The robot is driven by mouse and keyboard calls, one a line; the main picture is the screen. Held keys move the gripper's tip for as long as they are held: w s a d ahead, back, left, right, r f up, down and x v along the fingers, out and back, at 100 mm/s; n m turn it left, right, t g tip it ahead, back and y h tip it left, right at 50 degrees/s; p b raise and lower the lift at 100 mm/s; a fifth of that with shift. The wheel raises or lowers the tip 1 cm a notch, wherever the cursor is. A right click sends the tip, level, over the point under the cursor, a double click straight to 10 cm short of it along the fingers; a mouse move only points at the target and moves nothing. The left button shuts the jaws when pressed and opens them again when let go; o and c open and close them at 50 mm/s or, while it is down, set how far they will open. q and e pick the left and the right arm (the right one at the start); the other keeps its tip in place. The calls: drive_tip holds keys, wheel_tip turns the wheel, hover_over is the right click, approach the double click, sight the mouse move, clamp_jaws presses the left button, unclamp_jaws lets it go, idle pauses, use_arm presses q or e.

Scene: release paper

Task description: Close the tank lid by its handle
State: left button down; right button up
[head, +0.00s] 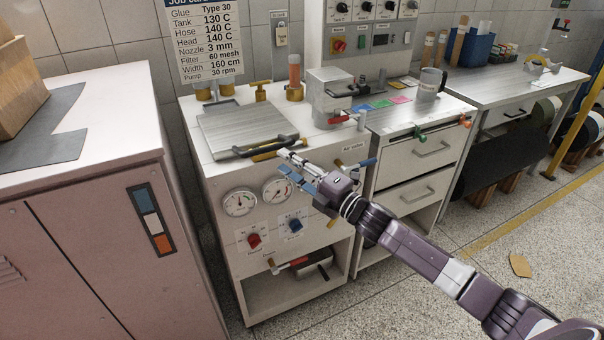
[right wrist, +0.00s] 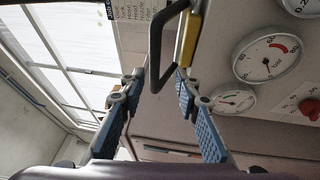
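The tank lid (head: 238,130) is a grey metal plate on top of the pale machine. It looks nearly flat; I cannot tell whether a small gap remains under it. Its black bar handle (head: 283,140) is at the front edge, with a yellow part beside it. My right gripper (head: 288,166) is in front of the machine, close to the handle's right end. In the right wrist view its blue-padded fingers (right wrist: 157,88) are apart, and the black handle loop (right wrist: 154,50) shows between and beyond their tips. Contact is not clear. My left gripper is not in view.
The pale machine (head: 228,265) has gauges (head: 240,203) and knobs on its front, below the lid. A grey metal box (head: 329,95) stands right of the lid. A pink cabinet (head: 90,190) is at the left, and a drawer unit (head: 410,160) at the right.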

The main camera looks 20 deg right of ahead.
drive_tip(key=shift+v, duration=2.65)
drive_tip(key=shift+f, duration=0.15)
